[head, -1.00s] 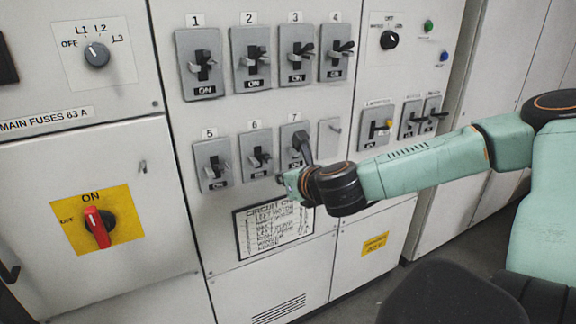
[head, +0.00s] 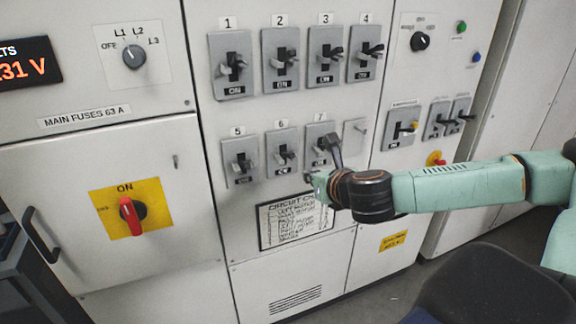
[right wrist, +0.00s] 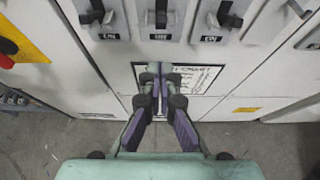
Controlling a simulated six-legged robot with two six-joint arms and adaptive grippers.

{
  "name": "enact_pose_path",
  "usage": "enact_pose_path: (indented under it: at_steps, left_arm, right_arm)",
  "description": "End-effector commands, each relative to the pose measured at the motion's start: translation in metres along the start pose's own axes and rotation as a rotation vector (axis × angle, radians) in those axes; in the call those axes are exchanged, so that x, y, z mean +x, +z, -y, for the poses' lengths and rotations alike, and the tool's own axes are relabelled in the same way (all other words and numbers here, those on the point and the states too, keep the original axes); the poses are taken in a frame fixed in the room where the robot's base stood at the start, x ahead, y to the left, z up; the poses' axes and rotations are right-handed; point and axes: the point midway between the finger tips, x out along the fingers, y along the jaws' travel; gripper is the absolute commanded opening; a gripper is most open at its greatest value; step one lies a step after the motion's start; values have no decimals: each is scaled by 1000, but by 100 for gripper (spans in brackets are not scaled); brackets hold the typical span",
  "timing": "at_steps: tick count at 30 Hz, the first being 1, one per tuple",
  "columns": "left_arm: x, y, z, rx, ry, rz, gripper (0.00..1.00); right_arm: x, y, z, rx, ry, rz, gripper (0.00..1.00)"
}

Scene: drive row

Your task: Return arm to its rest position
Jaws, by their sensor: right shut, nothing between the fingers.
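My right arm reaches in from the right in the head view, green with a dark wrist. My right gripper (head: 328,160) is in front of the panel, near breaker 7 (head: 315,134) and above the circuit chart (head: 292,222). In the right wrist view the fingers of my right gripper (right wrist: 155,72) are together and empty, pointing at the chart (right wrist: 205,78). Breakers also show along the top of that view, apart from the fingers. My left gripper is not in view.
Numbered breakers in two rows fill the middle panel, such as breaker 1 (head: 232,66). A red main switch (head: 131,212) on a yellow plate is at left, turned to ON. A voltage display (head: 25,64) is at upper left. A dark chair-like shape (head: 490,285) stands at lower right.

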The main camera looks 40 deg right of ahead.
Motion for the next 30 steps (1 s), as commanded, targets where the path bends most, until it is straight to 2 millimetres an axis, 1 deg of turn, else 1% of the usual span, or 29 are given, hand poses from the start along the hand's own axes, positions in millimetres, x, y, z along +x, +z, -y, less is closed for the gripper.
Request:
enact_pose_path:
  at_steps: [7, 10, 14, 18, 20, 23, 24, 26, 27, 29, 30]
  left_arm:
    - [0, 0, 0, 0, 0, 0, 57]
    - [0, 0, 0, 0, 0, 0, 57]
    - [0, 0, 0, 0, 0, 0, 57]
    - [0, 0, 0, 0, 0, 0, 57]
    - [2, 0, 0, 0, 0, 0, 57]
    - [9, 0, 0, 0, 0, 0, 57]
    - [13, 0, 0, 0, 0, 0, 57]
    - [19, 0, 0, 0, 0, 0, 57]
    - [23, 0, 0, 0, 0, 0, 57]
    - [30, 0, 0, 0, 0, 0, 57]
    - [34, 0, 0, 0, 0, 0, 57]
  right_arm:
    - [0, 0, 0, -9, 0, 0, 0]
    - [0, 0, -1, -76, 4, 0, 0]
    - [-1, 1, -7, -266, 29, 6, 0]
    - [-4, 5, -19, -525, 68, 29, 0]
    - [-5, 4, -24, -662, 84, 35, 0]
    - [-6, -10, -35, -926, 125, 33, 0]
    - [-6, -19, -40, -1045, 147, 29, 0]
    - [-6, -35, -47, -1220, 185, 21, 0]
    - [-6, -47, -52, -1334, 214, 16, 0]
    - [-6, -68, -60, -1503, 266, 7, 0]
    - [-7, -83, -64, -1611, 303, 3, 0]
